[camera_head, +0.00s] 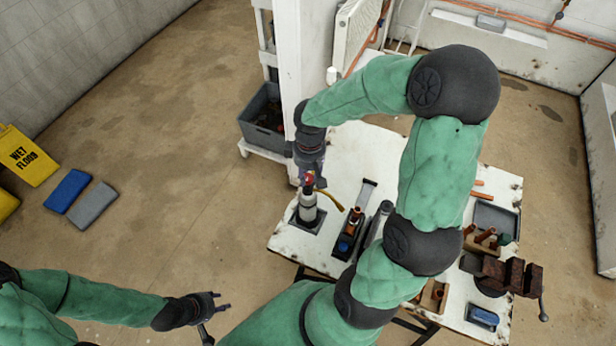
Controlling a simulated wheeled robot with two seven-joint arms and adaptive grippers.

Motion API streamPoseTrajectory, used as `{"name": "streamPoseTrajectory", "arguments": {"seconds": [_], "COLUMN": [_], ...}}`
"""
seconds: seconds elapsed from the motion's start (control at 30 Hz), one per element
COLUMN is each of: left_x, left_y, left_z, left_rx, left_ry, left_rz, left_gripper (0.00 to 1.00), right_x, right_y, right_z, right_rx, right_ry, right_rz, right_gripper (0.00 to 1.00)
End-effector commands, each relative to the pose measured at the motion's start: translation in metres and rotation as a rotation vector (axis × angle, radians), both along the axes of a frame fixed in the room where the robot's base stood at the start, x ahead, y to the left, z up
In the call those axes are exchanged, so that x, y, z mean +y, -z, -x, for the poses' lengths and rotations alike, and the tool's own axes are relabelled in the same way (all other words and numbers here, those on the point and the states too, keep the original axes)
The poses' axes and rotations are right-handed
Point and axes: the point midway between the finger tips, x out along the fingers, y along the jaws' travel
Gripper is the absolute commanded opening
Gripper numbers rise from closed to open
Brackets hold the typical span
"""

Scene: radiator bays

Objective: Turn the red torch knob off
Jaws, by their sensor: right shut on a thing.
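The torch (307,206) stands upright on a dark square base (306,222) at the left corner of the white workbench. Its red knob (309,178) shows as a small red patch at the top, partly hidden by my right gripper. My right gripper (308,177) reaches down from above and is shut on the red knob. A yellowish curved piece (331,200) sticks out to the right of the torch top. My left gripper (213,311) is at the lower left, away from the bench, with its fingers apart and nothing between them.
The workbench (285,240) also carries a dark tool tray (347,244), a grey tray (494,219), copper fittings and a vise (503,275). A white post (303,60) rises close behind my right gripper. A grey crate (263,118) stands behind it. A yellow wet-floor sign (25,157) lies far left.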

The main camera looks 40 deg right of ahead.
Motion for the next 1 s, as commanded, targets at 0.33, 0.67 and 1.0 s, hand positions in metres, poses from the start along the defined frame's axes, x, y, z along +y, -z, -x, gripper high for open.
{"name": "streamPoseTrajectory", "arguments": {"seconds": [0.33,0.67,1.0], "left_x": [0.0,0.0001,0.0], "left_y": [0.0122,0.0142,0.0141], "left_z": [-0.0001,-0.0001,-0.0001], "left_rx": [0.0,0.0,0.0], "left_ry": [0.0,0.0,0.0], "left_rz": [0.0,0.0,0.0], "left_gripper": [0.4,0.4,0.4], "right_x": [0.0001,0.0003,0.0003], "right_y": [0.0012,0.0007,0.0006], "right_z": [0.0006,0.0011,0.001], "right_rx": [0.001,0.003,0.003], "right_ry": [0.176,0.222,0.222], "right_rz": [-0.001,-0.001,-0.001], "right_gripper": [0.0,0.0,0.39]}}
